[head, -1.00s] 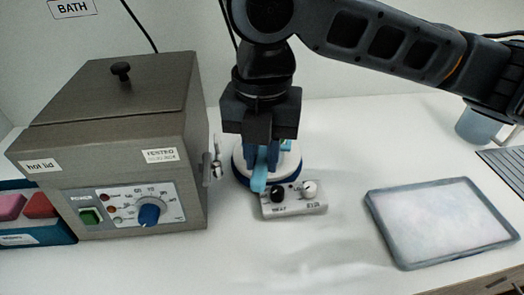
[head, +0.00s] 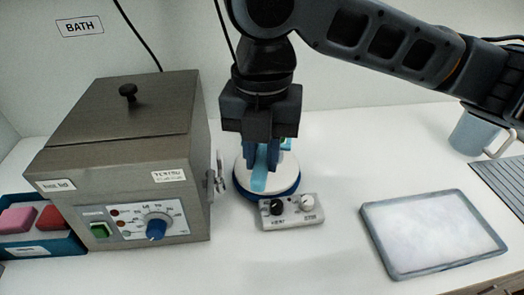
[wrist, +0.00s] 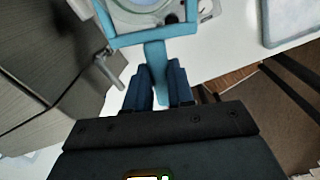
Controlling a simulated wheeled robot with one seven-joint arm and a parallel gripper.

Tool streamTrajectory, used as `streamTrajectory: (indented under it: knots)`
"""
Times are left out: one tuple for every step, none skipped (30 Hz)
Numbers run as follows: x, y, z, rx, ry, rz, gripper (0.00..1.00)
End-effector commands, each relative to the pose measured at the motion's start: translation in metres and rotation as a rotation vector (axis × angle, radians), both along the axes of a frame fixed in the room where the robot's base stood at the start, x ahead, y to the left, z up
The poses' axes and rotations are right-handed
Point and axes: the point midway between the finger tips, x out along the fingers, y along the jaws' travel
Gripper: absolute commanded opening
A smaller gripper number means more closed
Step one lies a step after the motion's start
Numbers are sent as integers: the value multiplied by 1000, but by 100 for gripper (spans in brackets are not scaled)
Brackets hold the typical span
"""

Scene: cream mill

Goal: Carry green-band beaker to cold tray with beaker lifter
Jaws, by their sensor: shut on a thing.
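My gripper (head: 262,165) is shut on the light-blue handle of the beaker lifter (head: 259,183). In the wrist view the handle (wrist: 154,60) runs from between my fingers (wrist: 158,88) to a light-blue frame at the top edge. A pale round shape, perhaps the beaker (wrist: 141,3), shows inside that frame. In the head view my gripper hides most of the beaker; only a sliver of blue-green (head: 287,144) shows beside it. The lifter is over a white round plate with a blue base (head: 282,187). The cold tray (head: 377,237), grey-rimmed with a frosty floor, lies at right.
A grey bath box (head: 110,158) with a knobbed lid and side lever stands close left of my gripper. A knob panel (head: 292,212) sits before the plate. A blue mug (head: 470,132) and a grey rack (head: 500,180) are far right. The counter between plate and tray is clear.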

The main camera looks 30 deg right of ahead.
Motion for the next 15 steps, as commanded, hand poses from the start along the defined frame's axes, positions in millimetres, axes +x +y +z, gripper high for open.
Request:
streamTrajectory:
  knots:
    - [0,0,5,1,-1,0,0]
    - [0,0,6,1,-1,0,0]
    - [0,0,8,1,-1,0,0]
    - [0,0,9,1,-1,0,0]
    - [0,0,11,0,0,0,0]
    - [0,0,12,0,-1,0,0]
    - [0,0,14,0,-1,0,0]
    - [0,0,15,0,-1,0,0]
    - [0,0,17,0,-1,0,0]
    - [0,0,18,0,-1,0,0]
    - [0,0,20,0,-1,0,0]
    - [0,0,22,0,-1,0,0]
    - [0,0,23,0,-1,0,0]
    - [0,0,24,1,-1,0,0]
    - [0,0,26,1,-1,0,0]
